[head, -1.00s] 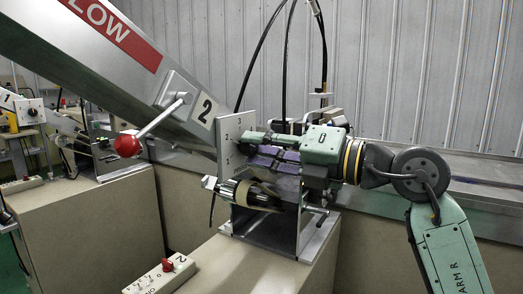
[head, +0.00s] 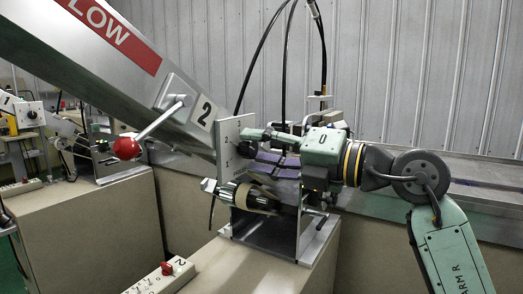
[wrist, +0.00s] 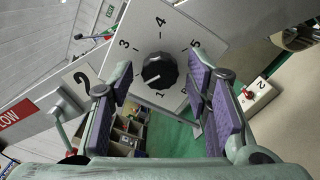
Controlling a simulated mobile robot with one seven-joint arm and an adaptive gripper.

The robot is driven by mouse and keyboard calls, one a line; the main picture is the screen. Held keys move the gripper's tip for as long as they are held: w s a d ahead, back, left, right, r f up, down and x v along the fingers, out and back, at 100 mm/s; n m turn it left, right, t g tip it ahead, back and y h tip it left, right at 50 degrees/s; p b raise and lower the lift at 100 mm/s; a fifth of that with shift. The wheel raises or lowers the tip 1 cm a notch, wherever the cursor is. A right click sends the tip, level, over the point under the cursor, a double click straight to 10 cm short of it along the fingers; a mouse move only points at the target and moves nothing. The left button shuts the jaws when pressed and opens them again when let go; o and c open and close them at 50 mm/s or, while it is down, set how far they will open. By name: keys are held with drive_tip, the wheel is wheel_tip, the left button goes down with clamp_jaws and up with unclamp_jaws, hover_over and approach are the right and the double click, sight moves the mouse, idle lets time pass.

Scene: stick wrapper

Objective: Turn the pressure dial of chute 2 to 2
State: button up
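The pressure dial is a black round knob (wrist: 160,70) on a white plate with numbers around it, seen in the wrist view. A pale mark on the knob points to the lower left, toward the 1 side. The 2 on the scale is hidden behind the left finger. My gripper also shows in the head view (head: 265,150), facing the plate.
A red-balled lever (head: 127,148) sticks out from chute 2 at the left. A switch box with a red switch (head: 168,268) lies on the beige cabinet below. A metal bracket (head: 310,240) stands below my gripper. Black cables hang behind it.

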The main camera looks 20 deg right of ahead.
idle(0.3)
drive_tip(key=v, duration=1.2)
